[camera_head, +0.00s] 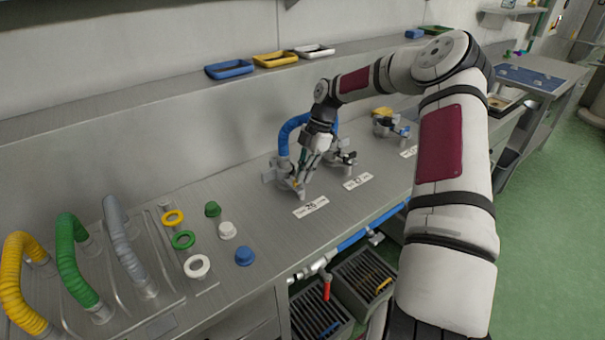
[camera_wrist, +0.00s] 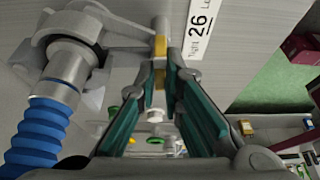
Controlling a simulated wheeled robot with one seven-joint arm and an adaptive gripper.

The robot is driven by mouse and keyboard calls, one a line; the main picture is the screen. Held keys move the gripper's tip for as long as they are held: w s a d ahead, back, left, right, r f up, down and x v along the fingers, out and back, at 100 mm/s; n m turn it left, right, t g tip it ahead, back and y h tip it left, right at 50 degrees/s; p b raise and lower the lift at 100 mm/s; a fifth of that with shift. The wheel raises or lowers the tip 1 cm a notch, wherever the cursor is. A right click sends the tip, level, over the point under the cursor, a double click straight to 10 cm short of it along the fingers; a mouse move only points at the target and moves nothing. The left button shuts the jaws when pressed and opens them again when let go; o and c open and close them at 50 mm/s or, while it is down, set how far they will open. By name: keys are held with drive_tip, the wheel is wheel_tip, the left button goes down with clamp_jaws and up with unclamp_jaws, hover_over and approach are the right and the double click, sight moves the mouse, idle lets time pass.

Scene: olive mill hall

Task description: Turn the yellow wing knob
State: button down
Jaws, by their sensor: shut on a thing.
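The yellow wing knob (camera_wrist: 160,46) shows as a small yellow piece between my fingertips in the wrist view. It sits on a grey metal fitting (camera_wrist: 120,58), beside a blue ribbed hose (camera_wrist: 38,135). In the head view the same blue hose (camera_head: 285,135) rises behind my gripper (camera_head: 300,182), which points down at the fitting. My gripper (camera_wrist: 161,62) is shut on the yellow wing knob, one finger on each side. The fingers hide part of the knob, and its exact angle is hard to tell.
A label reading 26 (camera_head: 311,207) lies in front of the fitting. More metal fittings (camera_head: 390,125) stand to the right. Yellow (camera_head: 20,275), green (camera_head: 75,265) and grey (camera_head: 125,245) hoses, with loose rings and caps, occupy the left bench. Trays (camera_head: 275,59) line the shelf behind.

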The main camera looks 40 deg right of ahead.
drive_tip(key=c, duration=1.7)
unclamp_jaws()
drive_tip(key=shift+f, duration=0.1)
drive_tip(key=v, duration=1.2)
